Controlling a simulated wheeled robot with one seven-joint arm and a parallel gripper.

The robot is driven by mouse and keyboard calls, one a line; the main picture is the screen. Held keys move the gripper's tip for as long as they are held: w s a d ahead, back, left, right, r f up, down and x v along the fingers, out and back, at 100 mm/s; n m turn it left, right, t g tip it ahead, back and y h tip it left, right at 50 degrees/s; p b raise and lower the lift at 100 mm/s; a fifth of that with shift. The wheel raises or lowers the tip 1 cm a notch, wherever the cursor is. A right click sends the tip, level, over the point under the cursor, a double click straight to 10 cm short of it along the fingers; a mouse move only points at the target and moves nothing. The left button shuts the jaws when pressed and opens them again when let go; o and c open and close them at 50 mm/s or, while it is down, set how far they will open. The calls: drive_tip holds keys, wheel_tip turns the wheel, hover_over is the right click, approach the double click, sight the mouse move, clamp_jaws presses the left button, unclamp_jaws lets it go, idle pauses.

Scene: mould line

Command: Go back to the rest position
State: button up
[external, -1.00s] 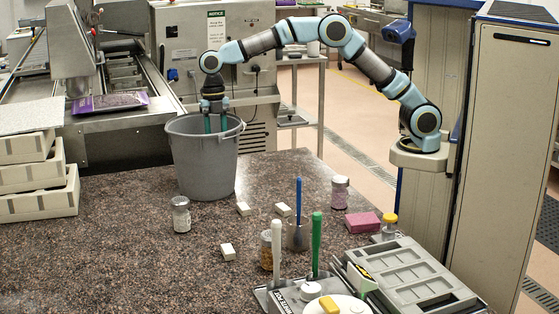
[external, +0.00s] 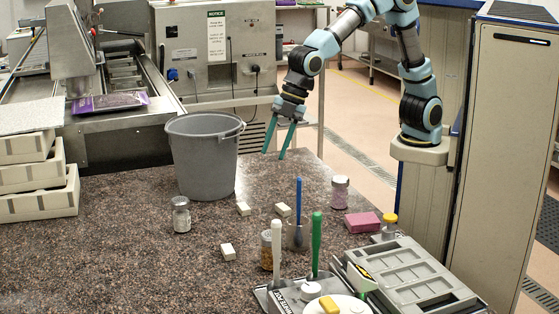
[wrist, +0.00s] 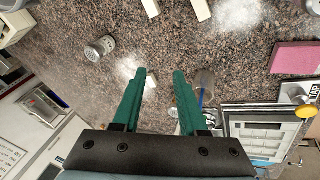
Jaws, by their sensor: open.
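My gripper (external: 279,154) hangs in the air above the back part of the speckled counter (external: 110,245), to the right of the grey bucket (external: 203,160). Its two green fingers are apart and nothing is between them. In the wrist view my gripper (wrist: 160,72) points over the counter, with both fingertips clear of any object. My arm is bent and raised, reaching out from its mount at the right. The inside bottom of the bucket is hidden.
A pink block (external: 362,222) and a grey tray (external: 410,280) lie to the right. Stacked white moulds (external: 40,195) stand at the left.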

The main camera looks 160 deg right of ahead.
drive_tip(key=s+a+f+m, duration=0.1)
drive_tip(key=s+a+f, duration=0.1)
drive_tip(key=a, duration=0.3)
drive_tip(key=s+a+f+y, duration=0.1)
drive_tip(key=s+a+f, duration=0.1)
drive_tip(key=a, duration=0.4)
drive_tip(key=s+a+f+m+b, duration=0.1)
drive_tip(key=s+a+f, duration=0.2)
drive_tip(key=a, duration=0.2)
drive_tip(key=shift+s+a+m+g+y, duration=0.3)
drive_tip(key=shift+a+g, duration=0.05)
drive_tip(key=shift+g, duration=0.05)
drive_tip(key=shift+o, duration=0.4)
drive_tip(key=s+a+f+m+g+b, duration=0.1)
drive_tip(key=s+a+f+m, duration=0.1)
drive_tip(key=s+a+f, duration=0.3)
drive_tip(key=s+a, duration=0.3)
drive_tip(key=s, duration=0.1)
drive_tip(key=shift+s+y, duration=0.2)
drive_tip(key=shift+y, duration=0.2)
drive_tip(key=shift+o, duration=0.8)
drive_tip(key=shift+s+a+f, duration=0.1)
drive_tip(key=shift+s+a, duration=0.1)
drive_tip(key=shift+s, duration=0.05)
drive_tip(key=shift+o, duration=0.7)
